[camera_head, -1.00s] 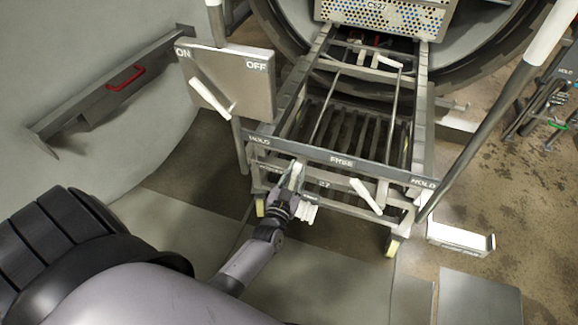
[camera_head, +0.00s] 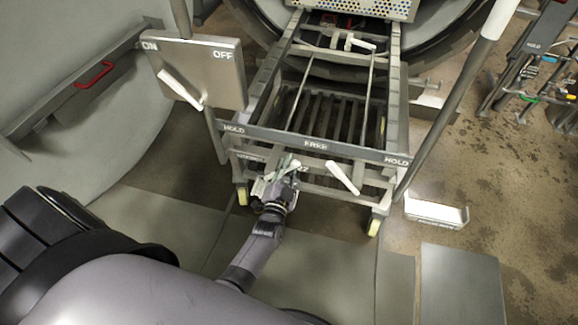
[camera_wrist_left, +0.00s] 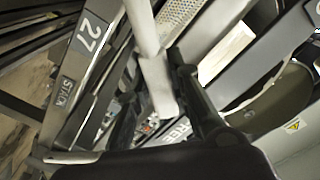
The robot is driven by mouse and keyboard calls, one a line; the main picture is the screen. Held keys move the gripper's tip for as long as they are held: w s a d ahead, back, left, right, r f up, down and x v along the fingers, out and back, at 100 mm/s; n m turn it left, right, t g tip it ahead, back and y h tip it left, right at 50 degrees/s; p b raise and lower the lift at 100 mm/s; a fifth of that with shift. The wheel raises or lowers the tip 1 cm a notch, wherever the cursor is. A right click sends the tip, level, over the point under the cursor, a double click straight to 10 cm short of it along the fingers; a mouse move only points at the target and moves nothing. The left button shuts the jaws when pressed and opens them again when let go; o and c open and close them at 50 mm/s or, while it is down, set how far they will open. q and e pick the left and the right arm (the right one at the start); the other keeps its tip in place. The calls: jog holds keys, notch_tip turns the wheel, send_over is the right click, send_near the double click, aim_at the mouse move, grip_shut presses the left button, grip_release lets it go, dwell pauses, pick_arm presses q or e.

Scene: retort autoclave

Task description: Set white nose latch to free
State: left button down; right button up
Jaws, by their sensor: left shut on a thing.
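The trolley's front bar (camera_head: 270,137) carries the words HOLD, FREE and HOLD. My left gripper (camera_head: 279,182) is in front of the bar, between the left HOLD and FREE. It is shut on a white latch lever, which shows between the fingers (camera_wrist_left: 160,95) in the left wrist view as a pale bar (camera_wrist_left: 142,28). The fingers hide much of this lever in the head view, so its exact angle is unclear. A second white lever (camera_head: 343,178) slants below the bar on the right, apart from the gripper. My right gripper is not in view.
A panel marked ON and OFF (camera_head: 222,75) with a white lever (camera_head: 180,88) stands left of the trolley. A post (camera_head: 455,100) rises at right. A white tray-like piece (camera_head: 436,212) lies on the floor at right. The round vessel opening is behind the trolley.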

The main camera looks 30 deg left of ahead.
pick_arm(q)
jog(key=shift+d, duration=0.1)
jog(key=c, duration=1.6)
grip_release()
jog(key=shift+f, duration=0.1)
jog(key=shift+o, duration=0.8)
jog(key=v, duration=0.7)
jog(key=shift+s, duration=0.25)
